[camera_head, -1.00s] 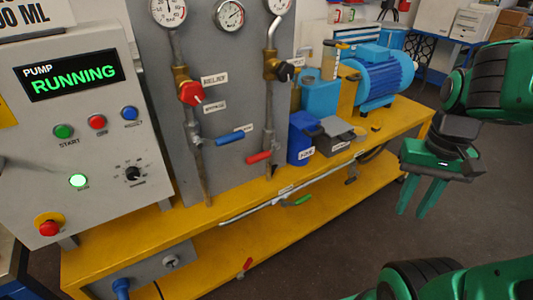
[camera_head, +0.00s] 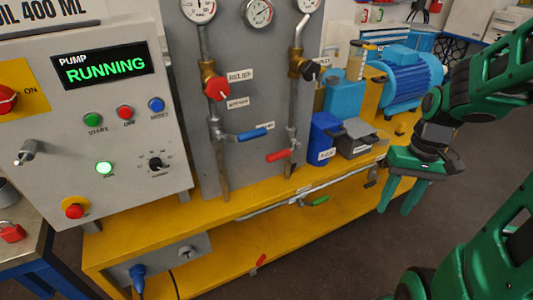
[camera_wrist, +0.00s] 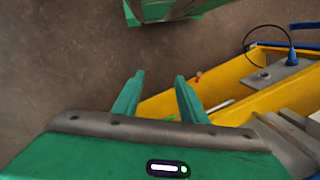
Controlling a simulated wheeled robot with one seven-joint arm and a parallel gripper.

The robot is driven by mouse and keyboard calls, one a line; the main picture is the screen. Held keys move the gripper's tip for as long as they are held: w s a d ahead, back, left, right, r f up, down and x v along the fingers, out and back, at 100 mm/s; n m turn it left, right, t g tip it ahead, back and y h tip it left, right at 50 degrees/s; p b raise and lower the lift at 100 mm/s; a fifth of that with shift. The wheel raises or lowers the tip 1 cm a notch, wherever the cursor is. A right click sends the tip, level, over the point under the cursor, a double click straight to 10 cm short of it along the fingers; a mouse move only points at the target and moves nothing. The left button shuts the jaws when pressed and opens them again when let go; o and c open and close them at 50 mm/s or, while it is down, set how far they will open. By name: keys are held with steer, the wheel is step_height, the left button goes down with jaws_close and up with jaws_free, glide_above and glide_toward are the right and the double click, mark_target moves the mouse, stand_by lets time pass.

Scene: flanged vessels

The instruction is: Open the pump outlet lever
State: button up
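The panel bears a blue lever (camera_head: 252,134) and a red lever (camera_head: 278,155), each on a pipe. A green lever (camera_head: 318,201) sits on the horizontal pipe along the yellow bench, and a small red lever (camera_head: 258,262) is low on the bottom shelf. The small labels are too blurred to tell which lever is the pump outlet. My gripper (camera_head: 399,197) points down, open and empty, right of the green lever and in front of the bench's right end, apart from all levers. The wrist view shows its fingers (camera_wrist: 160,88) spread.
The yellow bench (camera_head: 225,216) carries the control box (camera_head: 82,140), reading PUMP RUNNING, a blue container (camera_head: 324,136) and the blue motor (camera_head: 408,80). A red knob (camera_head: 217,89) and black knob (camera_head: 311,71) jut from the panel. The floor before the bench is clear.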

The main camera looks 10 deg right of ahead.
mark_target(283, 157)
steer(key=w+a+f+n+y, duration=0.3)
steer(key=w+a+f+y, duration=0.6)
steer(key=w+a+f, duration=0.5)
steer(key=w+a+r+m+t+y, duration=0.1)
steer(key=w+r+t+y, duration=0.1)
steer(key=w+t, duration=0.1)
steer(key=w+a+r+m+t+y, duration=0.1)
steer(key=w+r+t+y, duration=0.1)
steer(key=w+r+t, duration=0.1)
steer(key=w+a+r+m+t+y, duration=0.1)
steer(key=w+r+t+y, duration=0.2)
steer(key=w, duration=0.2)
steer(key=shift+w+a+m+t, duration=0.15)
steer(key=shift+a+m+t, duration=0.15)
steer(key=shift+a+m, duration=0.1)
steer(key=x, duration=1)
steer(key=shift+a, duration=0.3)
steer(key=shift+w+r, duration=0.1)
steer(key=shift+r, duration=0.05)
jaws_close()
